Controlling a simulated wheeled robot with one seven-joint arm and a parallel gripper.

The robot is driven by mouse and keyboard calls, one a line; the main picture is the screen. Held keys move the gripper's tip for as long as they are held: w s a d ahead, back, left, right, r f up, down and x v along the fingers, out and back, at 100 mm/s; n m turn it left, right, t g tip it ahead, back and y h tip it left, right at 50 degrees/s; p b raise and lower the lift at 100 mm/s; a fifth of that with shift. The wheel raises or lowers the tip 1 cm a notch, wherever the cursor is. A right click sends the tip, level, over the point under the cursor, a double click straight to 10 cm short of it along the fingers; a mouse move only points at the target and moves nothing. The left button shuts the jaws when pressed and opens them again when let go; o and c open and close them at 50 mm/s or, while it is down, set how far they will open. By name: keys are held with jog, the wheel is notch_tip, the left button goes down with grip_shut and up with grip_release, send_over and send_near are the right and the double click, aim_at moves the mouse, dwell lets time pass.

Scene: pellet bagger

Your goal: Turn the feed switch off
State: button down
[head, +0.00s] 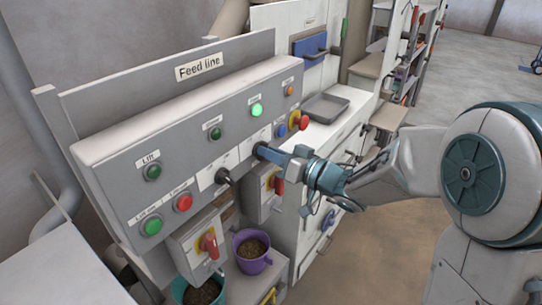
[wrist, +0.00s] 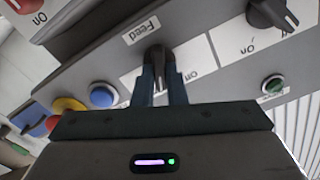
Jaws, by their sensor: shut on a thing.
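The feed switch (wrist: 157,58) is a black rotary knob on a white plate, with the word "Feed" beside it in the wrist view. My gripper (wrist: 158,88) is shut on this knob, one blue-grey finger on each side. The knob's bar points roughly along the fingers in that view. In the head view my gripper (head: 263,151) reaches the sloped panel from the right and hides most of the knob. Which marked position the knob points to is not clear.
A second black knob (head: 225,177) sits left of my gripper on the feed line panel (head: 110,165). A green lamp (head: 257,109) is lit above. A red-and-yellow emergency button (head: 300,121) and a blue button (head: 282,131) are close by. Red-handled switch boxes (head: 208,245) hang below.

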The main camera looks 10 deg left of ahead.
jog(key=n+b, duration=1)
jog(key=shift+s+n+b, duration=0.2)
jog(key=shift+n+b, duration=0.15)
jog(key=shift+n, duration=0.05)
dwell(0.4)
jog(key=c, duration=1.5)
grip_release()
jog(key=shift+o, duration=0.2)
jog(key=v, duration=1.3)
jog(key=shift+s+d+b, duration=0.2)
jog(key=shift+d+b, duration=0.15)
